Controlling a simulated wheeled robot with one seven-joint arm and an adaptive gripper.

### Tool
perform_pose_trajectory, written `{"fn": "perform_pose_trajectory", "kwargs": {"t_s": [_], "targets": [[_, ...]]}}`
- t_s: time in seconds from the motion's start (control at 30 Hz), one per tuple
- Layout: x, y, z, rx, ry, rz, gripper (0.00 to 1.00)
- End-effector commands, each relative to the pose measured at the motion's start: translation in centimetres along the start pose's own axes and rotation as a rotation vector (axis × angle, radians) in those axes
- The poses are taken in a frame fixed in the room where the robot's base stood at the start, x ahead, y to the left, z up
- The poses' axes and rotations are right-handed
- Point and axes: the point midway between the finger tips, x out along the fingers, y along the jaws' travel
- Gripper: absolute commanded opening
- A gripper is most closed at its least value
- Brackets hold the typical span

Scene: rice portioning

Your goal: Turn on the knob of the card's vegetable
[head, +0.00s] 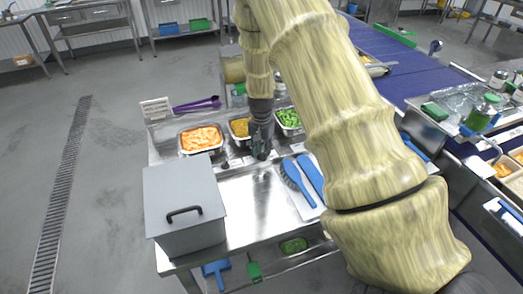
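A small white card (155,107) stands at the back left of the steel table; its print is too small to read. Three metal trays are in a row: one with orange food (201,138), one with yellow food (239,127) partly hidden by my arm, and one with green food (289,118). My gripper (261,151) points down low over the steel table, in front of the yellow tray. Whether its fingers are open or shut is too small to tell. I cannot make out any knob.
A grey box (183,200) with a black handle stands at the table's front left. Purple utensils (197,104) lie behind the trays. A blue brush (297,180) lies right of my gripper. Bare steel (245,205) lies between box and brush. A blue conveyor (405,65) runs behind.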

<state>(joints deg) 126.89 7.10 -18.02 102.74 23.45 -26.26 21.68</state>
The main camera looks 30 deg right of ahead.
Motion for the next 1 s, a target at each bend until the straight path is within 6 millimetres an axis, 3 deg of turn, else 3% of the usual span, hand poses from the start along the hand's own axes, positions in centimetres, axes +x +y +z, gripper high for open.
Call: {"fn": "perform_pose_trajectory", "kwargs": {"t_s": [0.27,0.7,1.0], "targets": [[-2.1,-0.1,0.0,-0.001,0.000,-0.001,0.29],[-9.6,0.0,-0.2,0.001,0.001,-0.002,0.29],[-11.9,0.1,-0.2,0.001,0.000,-0.001,0.29]]}}
